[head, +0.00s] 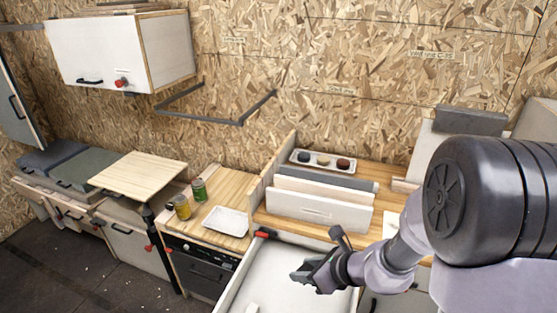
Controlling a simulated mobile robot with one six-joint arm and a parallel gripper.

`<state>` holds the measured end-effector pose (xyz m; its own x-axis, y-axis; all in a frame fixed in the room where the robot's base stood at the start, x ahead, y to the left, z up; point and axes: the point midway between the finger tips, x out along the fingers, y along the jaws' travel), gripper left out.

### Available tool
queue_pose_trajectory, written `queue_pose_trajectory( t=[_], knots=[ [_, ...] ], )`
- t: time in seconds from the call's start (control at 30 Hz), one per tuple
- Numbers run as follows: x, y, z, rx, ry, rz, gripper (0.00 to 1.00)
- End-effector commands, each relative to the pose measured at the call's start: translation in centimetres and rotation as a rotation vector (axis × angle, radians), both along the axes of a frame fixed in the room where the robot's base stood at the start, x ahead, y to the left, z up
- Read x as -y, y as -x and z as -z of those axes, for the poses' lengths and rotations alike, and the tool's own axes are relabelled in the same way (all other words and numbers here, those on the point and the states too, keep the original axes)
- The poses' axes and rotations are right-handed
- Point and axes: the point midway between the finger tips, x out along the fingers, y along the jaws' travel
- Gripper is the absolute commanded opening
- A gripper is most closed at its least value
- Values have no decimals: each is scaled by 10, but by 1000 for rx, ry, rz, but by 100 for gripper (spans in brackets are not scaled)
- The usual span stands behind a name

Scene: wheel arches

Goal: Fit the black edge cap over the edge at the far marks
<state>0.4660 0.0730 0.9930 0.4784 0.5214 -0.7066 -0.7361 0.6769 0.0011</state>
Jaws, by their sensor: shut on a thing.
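My gripper (306,276) is at the lower middle, low over a white open-topped box or drawer (262,268). Its dark jaws are shut on a small dark piece (298,277), which looks like the black edge cap. The cap and the dark fingers blend, so its outline and tilt are unclear. A red and black piece (265,233) sits at the far left corner of the white box. White upright panels (318,209) with straight top edges stand behind the box on the wooden counter. I cannot make out marks on any edge. My arm covers the right side.
A tray (322,161) with round items stands behind the panels. Left are a white tray (227,220), a green can (199,190), a yellow can (182,207) and a raised wooden tabletop (138,172). A white cabinet (105,55) hangs upper left.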

Motion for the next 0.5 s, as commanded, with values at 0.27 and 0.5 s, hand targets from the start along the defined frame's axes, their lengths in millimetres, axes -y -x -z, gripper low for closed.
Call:
queue_pose_trajectory(
  t=[0.27,0.5],
  knots=[
    [60,-18,-69,10,5,426,2],
    [74,-19,-88,2,3,528,2]
  ],
)
